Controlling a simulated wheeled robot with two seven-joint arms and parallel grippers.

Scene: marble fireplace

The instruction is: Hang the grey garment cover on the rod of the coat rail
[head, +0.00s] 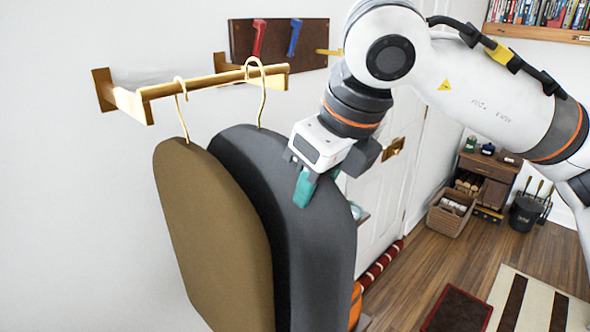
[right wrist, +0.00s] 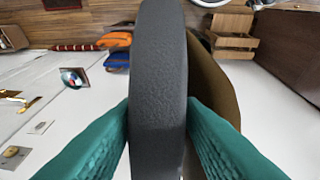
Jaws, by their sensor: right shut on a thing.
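The grey garment cover (head: 320,250) hangs upright below its brass hook (head: 263,95). The hook's curved top arches over the rod (head: 195,84) of the coat rail near its right end; I cannot tell whether it bears on the rod. My right gripper (head: 305,188) is shut on the cover's upper right edge. In the right wrist view the teal fingers (right wrist: 158,112) press on both sides of the grey cover (right wrist: 158,60). A brown garment cover (head: 205,225) hangs on the rod just left of the grey one and partly overlaps it. My left gripper is out of view.
A dark peg board (head: 278,45) with red and blue hooks is on the wall behind the rail. A white door (head: 385,205) stands behind the right gripper. A wicker basket (head: 450,212) and a small cabinet (head: 487,178) stand far right on the wooden floor.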

